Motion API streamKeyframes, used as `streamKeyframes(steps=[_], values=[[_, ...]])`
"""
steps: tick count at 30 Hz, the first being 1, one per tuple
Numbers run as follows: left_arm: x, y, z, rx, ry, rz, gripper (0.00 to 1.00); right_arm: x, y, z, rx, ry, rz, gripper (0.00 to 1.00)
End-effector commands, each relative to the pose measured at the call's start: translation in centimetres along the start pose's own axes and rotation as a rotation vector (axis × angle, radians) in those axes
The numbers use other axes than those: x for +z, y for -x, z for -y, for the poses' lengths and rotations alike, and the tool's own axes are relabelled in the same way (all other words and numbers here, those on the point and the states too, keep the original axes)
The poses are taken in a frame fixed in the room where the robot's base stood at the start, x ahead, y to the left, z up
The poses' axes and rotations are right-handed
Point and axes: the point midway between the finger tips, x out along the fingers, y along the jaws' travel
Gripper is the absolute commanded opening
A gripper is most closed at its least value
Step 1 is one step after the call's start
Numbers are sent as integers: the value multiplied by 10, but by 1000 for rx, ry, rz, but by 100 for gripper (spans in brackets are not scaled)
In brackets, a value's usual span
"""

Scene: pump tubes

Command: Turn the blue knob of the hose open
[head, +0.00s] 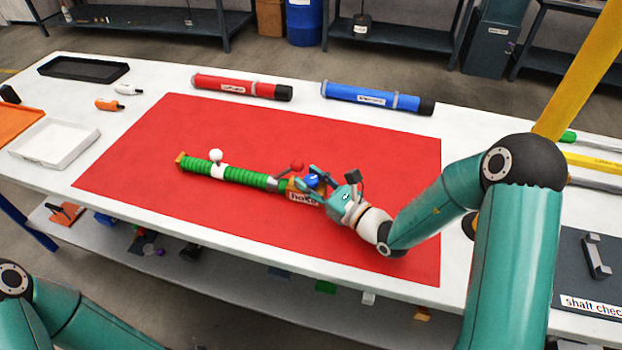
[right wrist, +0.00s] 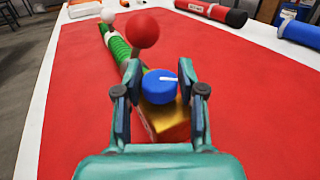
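The green ribbed hose (head: 248,178) lies on the red mat (head: 150,180), with a labelled brass block at its right end. The blue knob (head: 311,181) sits on this block. In the right wrist view the knob (right wrist: 159,88) is a blue disc with a white line pointing right, above the brass block (right wrist: 168,125). My right gripper (right wrist: 160,100) is open, with one finger on each side of the knob and a small gap visible at both sides. It reaches the block from the right in the head view (head: 318,182). My left gripper is out of view.
A red ball (head: 296,165) stands on the hose close to the knob, and a white ball (head: 216,155) further left. A red tube (head: 240,87) and a blue tube (head: 375,97) lie behind the mat. The mat's left and front areas are clear.

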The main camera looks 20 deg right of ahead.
Motion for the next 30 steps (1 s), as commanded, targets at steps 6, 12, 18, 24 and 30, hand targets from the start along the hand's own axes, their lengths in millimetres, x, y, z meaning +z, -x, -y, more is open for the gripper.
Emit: streamKeyframes(steps=[6, 12, 18, 24, 30], values=[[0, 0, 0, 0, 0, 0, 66, 0, 0, 0, 0, 0, 0, 0], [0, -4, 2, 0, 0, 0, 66, 0, -1, -2, -37, -2, 3, 0], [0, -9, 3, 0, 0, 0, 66, 0, 0, -1, -117, 0, 4, 0], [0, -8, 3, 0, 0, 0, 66, 1, 0, 0, -130, 1, 2, 0], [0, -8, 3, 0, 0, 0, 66, 1, 0, 0, -129, 1, 2, 48]])
